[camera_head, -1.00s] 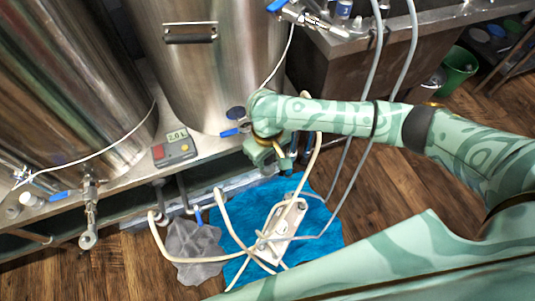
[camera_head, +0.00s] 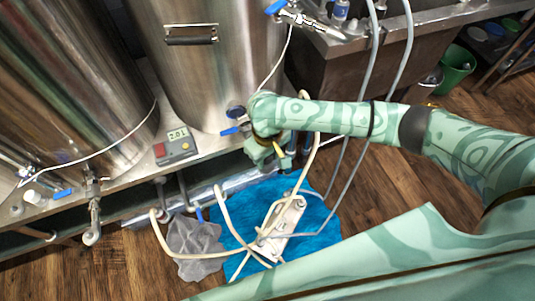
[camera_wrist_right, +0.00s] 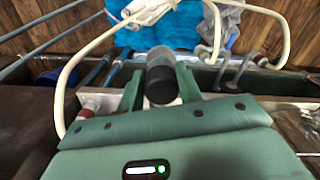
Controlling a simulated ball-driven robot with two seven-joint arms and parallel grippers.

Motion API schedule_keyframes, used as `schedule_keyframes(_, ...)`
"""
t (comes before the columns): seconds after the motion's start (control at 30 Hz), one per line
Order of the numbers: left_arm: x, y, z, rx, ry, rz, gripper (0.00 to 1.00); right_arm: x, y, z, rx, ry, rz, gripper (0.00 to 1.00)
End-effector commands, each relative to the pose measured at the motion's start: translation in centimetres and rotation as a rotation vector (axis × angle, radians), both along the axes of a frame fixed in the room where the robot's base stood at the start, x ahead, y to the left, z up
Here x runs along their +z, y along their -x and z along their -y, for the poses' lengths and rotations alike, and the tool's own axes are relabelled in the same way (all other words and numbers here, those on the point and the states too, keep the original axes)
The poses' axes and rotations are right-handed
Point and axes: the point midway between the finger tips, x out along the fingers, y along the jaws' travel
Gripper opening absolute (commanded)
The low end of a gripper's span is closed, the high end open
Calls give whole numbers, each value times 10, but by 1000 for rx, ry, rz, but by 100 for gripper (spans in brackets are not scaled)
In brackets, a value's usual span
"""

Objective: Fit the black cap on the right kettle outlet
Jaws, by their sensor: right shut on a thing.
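The right kettle (camera_head: 215,75) is a tall steel vessel at the top centre of the head view. Its blue valve handle (camera_head: 232,130) shows low on the front, beside my right gripper (camera_head: 277,158). The outlet end itself is hidden behind my wrist and gripper. In the wrist view my right gripper (camera_wrist_right: 160,88) is shut on the black cap (camera_wrist_right: 162,86), a dark cylinder between the two green fingers. I cannot tell whether the cap touches the outlet. My left gripper is not in view.
A red-and-grey controller (camera_head: 175,150) sits on the ledge. The left kettle's valve (camera_head: 92,190) is at the left. Cream hoses, a white pump (camera_head: 283,217), a blue cloth (camera_head: 320,225) and a grey cloth (camera_head: 193,240) lie below. A steel sink (camera_head: 370,50) stands right.

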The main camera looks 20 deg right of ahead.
Motion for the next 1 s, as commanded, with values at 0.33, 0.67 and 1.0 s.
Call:
schedule_keyframes(0.33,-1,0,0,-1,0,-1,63,-3,0,0,0,-1,0,3)
schedule_keyframes(0.67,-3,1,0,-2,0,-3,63,-10,0,0,-1,-1,0,3)
schedule_keyframes(1.0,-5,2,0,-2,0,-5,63,-17,0,0,-1,0,0,3)
